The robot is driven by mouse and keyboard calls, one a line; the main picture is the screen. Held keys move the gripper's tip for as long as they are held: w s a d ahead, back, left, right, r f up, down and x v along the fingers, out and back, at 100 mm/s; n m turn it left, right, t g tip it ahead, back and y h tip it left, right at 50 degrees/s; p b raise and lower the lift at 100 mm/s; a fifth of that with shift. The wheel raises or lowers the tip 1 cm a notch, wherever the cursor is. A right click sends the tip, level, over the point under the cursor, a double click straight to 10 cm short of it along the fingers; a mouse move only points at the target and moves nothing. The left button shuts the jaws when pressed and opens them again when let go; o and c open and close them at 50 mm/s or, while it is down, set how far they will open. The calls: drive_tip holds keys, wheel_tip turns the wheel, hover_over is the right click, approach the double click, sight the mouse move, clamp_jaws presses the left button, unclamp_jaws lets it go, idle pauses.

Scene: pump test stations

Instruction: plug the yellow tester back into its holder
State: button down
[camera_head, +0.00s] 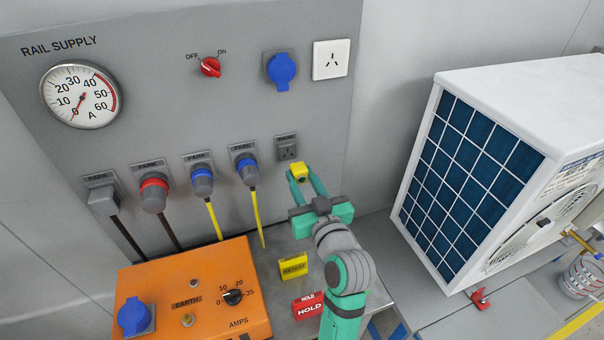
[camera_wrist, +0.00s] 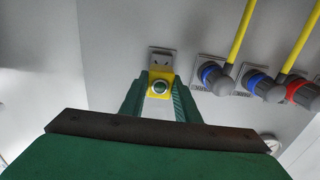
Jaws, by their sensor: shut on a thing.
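The yellow tester (camera_head: 299,171) is between the fingertips of my gripper (camera_head: 300,176), which is shut on it. In the wrist view the yellow tester (camera_wrist: 159,78) shows a round, dark-centred front between the green fingers of my gripper (camera_wrist: 160,92). The grey holder (camera_head: 286,149) is a small socket plate with dark slots, at the right end of the lower row on the panel. In the head view the tester is just below and right of it. In the wrist view the holder (camera_wrist: 160,55) shows just beyond the tester, its slots partly visible. The depth gap is unclear.
Left of the holder, a plug with a blue ring (camera_head: 246,170) and a yellow cable sits on the panel (camera_head: 190,110), with more plugs beyond. An orange box (camera_head: 190,290) stands below. Yellow (camera_head: 293,267) and red (camera_head: 308,305) blocks lie near my arm. A white unit (camera_head: 500,150) stands right.

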sight(294, 165)
drive_tip(key=shift+x, duration=2.65)
drive_tip(key=shift+w+a+r, duration=0.1)
drive_tip(key=shift+w+a, duration=0.15)
drive_tip(key=shift+w, duration=0.2)
idle(1.0)
drive_tip(key=c, duration=1.3)
unclamp_jaws()
drive_tip(key=shift+o, duration=0.2)
drive_tip(key=v, duration=1)
drive_tip(key=shift+s+d, duration=0.1)
drive_tip(key=shift+s, duration=0.25)
